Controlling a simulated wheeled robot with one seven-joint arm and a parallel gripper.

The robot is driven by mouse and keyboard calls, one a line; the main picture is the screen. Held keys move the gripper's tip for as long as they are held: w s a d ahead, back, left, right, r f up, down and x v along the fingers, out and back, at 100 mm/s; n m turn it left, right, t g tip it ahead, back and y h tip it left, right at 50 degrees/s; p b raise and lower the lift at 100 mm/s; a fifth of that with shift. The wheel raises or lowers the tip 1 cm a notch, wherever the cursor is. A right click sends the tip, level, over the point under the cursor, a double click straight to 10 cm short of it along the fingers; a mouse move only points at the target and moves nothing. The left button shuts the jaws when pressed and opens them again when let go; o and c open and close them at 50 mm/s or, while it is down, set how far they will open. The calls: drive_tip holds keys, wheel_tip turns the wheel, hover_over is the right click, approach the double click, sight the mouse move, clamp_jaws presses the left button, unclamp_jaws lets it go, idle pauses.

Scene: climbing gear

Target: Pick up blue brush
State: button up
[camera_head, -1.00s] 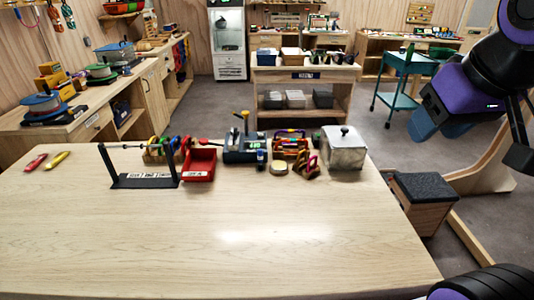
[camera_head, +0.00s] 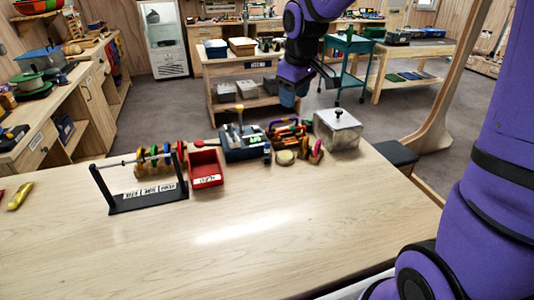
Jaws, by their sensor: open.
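A small blue upright item (camera_head: 267,153) stands on the table in front of the grey tool box; it may be the blue brush, but it is too small to tell its bristles. My gripper (camera_head: 328,76) is the dark part at the end of my purple arm, at the upper middle of the head view. It is open and appears empty, above and beyond the table's back edge, apart from the blue item.
The front of the table is clear.

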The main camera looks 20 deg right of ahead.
sight(267, 143)
drive_tip(key=w+a+f+n, duration=0.1)
drive_tip(key=w+f, duration=0.2)
drive_tip(key=f, duration=0.3)
drive_tip(key=w+a+f+y, duration=0.1)
drive_tip(key=w+f, duration=0.3)
drive_tip(key=f, duration=0.2)
drive_tip(key=w+a+f+n+g, duration=0.1)
drive_tip(key=w+f, duration=0.2)
drive_tip(key=f, duration=0.3)
drive_tip(key=shift+w+n, duration=0.3)
drive_tip(key=shift+w+a+f, duration=0.1)
drive_tip(key=shift+w+f, duration=0.15)
drive_tip(key=shift+f, duration=0.6)
drive_tip(key=shift+w+d+f, duration=0.1)
drive_tip(key=shift+w+f, duration=0.1)
drive_tip(key=shift+f, duration=0.6)
drive_tip(key=shift+w+a+f, duration=0.1)
drive_tip(key=shift+w+f, duration=0.15)
drive_tip(key=shift+f, duration=0.6)
clamp_jaws()
